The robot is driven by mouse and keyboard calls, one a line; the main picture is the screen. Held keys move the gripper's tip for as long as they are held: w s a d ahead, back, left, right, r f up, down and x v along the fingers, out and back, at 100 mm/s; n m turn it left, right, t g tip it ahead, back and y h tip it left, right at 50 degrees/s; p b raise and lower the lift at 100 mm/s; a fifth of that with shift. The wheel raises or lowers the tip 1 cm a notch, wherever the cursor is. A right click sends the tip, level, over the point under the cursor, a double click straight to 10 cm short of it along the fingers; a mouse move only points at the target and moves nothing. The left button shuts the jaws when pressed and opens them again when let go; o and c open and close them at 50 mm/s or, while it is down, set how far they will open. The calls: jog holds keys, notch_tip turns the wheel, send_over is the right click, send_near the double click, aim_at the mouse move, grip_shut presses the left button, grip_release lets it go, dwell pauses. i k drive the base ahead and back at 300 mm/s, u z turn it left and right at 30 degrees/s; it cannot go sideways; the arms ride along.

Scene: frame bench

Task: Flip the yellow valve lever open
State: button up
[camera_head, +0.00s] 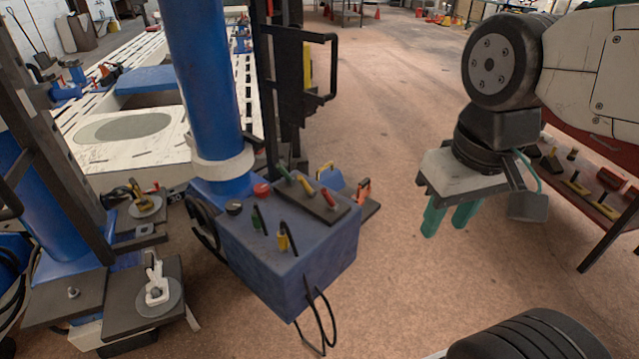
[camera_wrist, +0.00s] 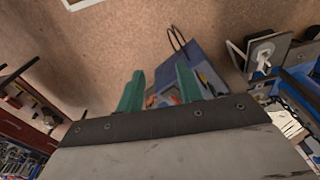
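A blue box (camera_head: 290,262) stands at the foot of a blue column. On its top, a dark plate (camera_head: 338,212) carries a row of green, yellow and red levers; the yellow lever (camera_head: 304,186) is in the middle and looks tilted. Nearer the front edge, a small yellow part (camera_head: 283,242) with a dark lever stands beside a similar green one (camera_head: 256,222). I cannot tell which is the valve lever. My gripper (camera_head: 445,222) hangs right of the box, clear of it, with its green fingers apart and empty. The wrist view shows the fingers (camera_wrist: 158,92) partly covering the box (camera_wrist: 212,65).
A red knob (camera_head: 262,189) and a dark knob (camera_head: 234,208) sit on the box. Black cables loop at its sides. A red bench (camera_head: 600,174) with tools stands at right. Clamp plates (camera_head: 125,312) are at left. Floor between box and bench is bare.

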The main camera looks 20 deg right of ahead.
aim_at(310, 192)
jog(key=k, duration=0.65)
jog(key=u, duration=0.5)
jog(key=i, duration=1.6)
jog(key=z, duration=0.7)
